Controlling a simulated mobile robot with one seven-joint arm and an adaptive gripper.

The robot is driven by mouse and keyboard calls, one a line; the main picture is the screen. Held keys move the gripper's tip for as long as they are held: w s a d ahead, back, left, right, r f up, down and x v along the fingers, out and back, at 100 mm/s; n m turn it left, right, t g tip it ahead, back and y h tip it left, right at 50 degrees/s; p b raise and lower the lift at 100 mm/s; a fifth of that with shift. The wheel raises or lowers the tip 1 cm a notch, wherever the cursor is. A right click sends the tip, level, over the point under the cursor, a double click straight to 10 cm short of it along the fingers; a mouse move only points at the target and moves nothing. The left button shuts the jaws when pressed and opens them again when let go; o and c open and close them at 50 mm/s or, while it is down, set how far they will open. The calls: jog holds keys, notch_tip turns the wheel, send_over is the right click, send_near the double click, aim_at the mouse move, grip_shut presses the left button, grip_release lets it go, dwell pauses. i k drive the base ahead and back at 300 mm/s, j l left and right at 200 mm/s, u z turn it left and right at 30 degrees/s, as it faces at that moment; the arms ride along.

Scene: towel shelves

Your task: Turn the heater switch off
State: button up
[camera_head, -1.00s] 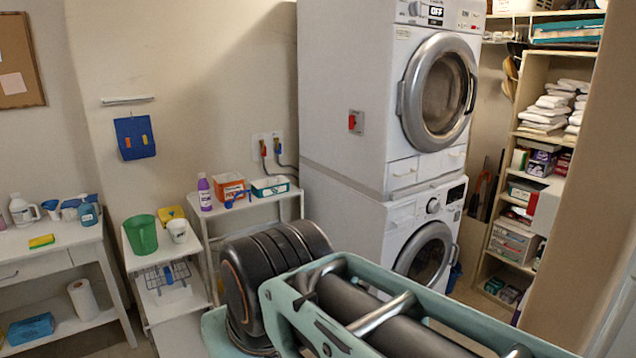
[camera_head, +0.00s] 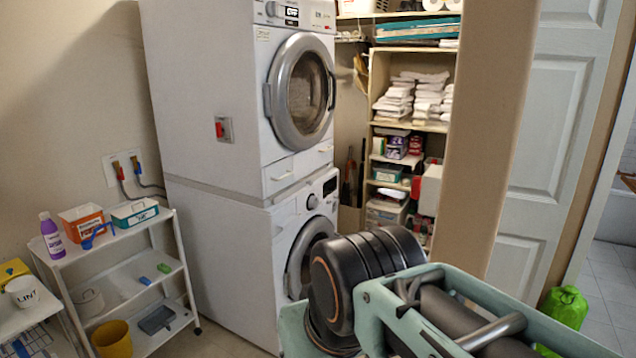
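A red switch on a small grey plate (camera_head: 223,129) is on the left side panel of the upper white machine (camera_head: 205,70). It may be the heater switch, but I see no readable label on it. The picture is too small to tell which way the switch is set. My arm, teal and black, shows at the lower right, in front of the lower machine (camera_head: 225,260) and apart from the switch in the picture. My gripper is not in view.
A white cart (camera_head: 165,228) with a purple bottle (camera_head: 51,236) and boxes stands left of the machines. Shelves with folded towels (camera_head: 412,95) are behind, right. A beige wall edge (camera_head: 490,120) and white door (camera_head: 550,130) stand right, with a green bag (camera_head: 565,306) on the floor.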

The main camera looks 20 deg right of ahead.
aim_at(416, 186)
jog(key=z, duration=1.2)
jog(key=j+z, duration=0.25)
jog(key=j, duration=0.25)
jog(key=j+z, duration=0.3)
jog(key=j, duration=0.2)
